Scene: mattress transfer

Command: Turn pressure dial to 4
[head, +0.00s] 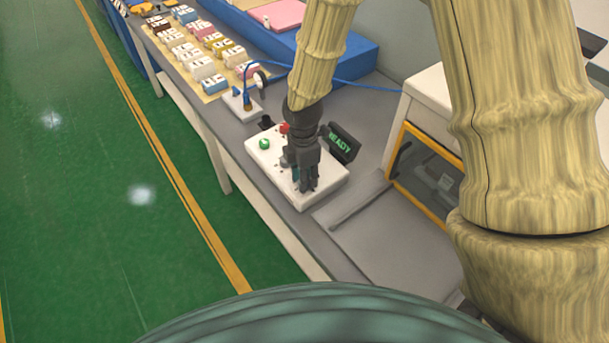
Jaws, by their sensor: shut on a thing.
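A white control box (262,152) sits on the grey bench, with a green button (264,143), a red button (284,128) and a dark display reading READY (340,146) at its right edge. My dark gripper (306,186) points down over the front part of this box. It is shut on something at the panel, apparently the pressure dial. The gripper hides the dial, so its pointer and numbers cannot be read.
Behind the box, a small white unit (240,105) carries a round gauge (261,78) and a blue hose. Farther back are several small blocks on a tan board (212,84) and a blue tray (345,68). A yellow-framed machine (425,165) stands to the right.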

